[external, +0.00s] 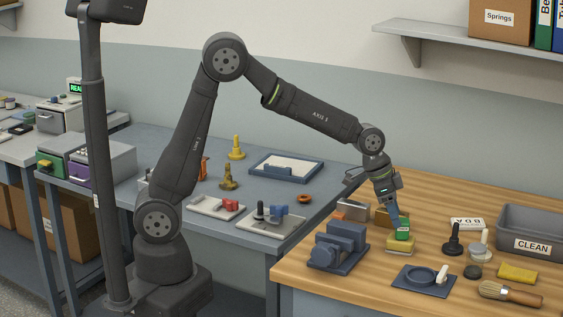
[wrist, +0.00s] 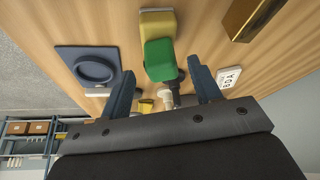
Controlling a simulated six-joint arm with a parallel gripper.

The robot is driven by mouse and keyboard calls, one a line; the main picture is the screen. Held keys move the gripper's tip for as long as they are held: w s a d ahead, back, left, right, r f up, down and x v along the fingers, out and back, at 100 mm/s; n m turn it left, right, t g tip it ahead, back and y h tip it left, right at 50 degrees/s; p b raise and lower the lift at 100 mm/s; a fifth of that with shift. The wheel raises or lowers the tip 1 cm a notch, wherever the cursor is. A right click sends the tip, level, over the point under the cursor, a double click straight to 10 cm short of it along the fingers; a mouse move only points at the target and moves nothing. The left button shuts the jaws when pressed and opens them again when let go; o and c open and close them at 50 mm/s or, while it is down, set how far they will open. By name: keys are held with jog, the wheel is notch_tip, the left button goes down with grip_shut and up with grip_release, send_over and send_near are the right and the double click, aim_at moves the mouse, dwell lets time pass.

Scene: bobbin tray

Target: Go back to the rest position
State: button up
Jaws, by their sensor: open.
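My gripper (external: 398,219) is over the wooden bench, pointing down, with its two fingers (wrist: 157,66) apart in the wrist view. A green block (external: 403,234) is right at the fingertips. It also shows in the wrist view (wrist: 160,60), in the gap between the fingers. A yellow block (external: 400,246) is directly by the green one and seems to be under it; it also shows in the wrist view (wrist: 158,22). I cannot tell whether a finger touches the green block.
A blue holder (external: 338,246) and a blue plate with a round recess (external: 420,284) stand nearby. Black and white bobbins (external: 454,240), a letter card (external: 468,224), a CLEAN bin (external: 535,228) and a brush (external: 508,293) are to the right. The bench front has some free room.

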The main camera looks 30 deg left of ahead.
jog(key=x, duration=0.5)
jog(key=shift+a, duration=0.1)
jog(key=r, duration=0.2)
jog(key=s+r, duration=0.1)
jog(key=r, duration=0.2)
jog(key=shift+r, duration=0.15)
jog(key=s+d+r, duration=0.1)
jog(key=s+r, duration=0.5)
jog(key=s, duration=0.4)
jog(key=w+f, duration=0.3)
jog(key=w, duration=0.8)
jog(key=w+a+f+m, duration=0.1)
jog(key=w+f, duration=0.2)
jog(key=w, duration=0.8)
jog(key=w+a+f+m, duration=0.1)
jog(key=w+f, duration=0.2)
jog(key=w, duration=0.8)
jog(key=shift+a+f+g, duration=0.2)
jog(key=shift+f+g, duration=0.15)
jog(key=shift+g, duration=0.05)
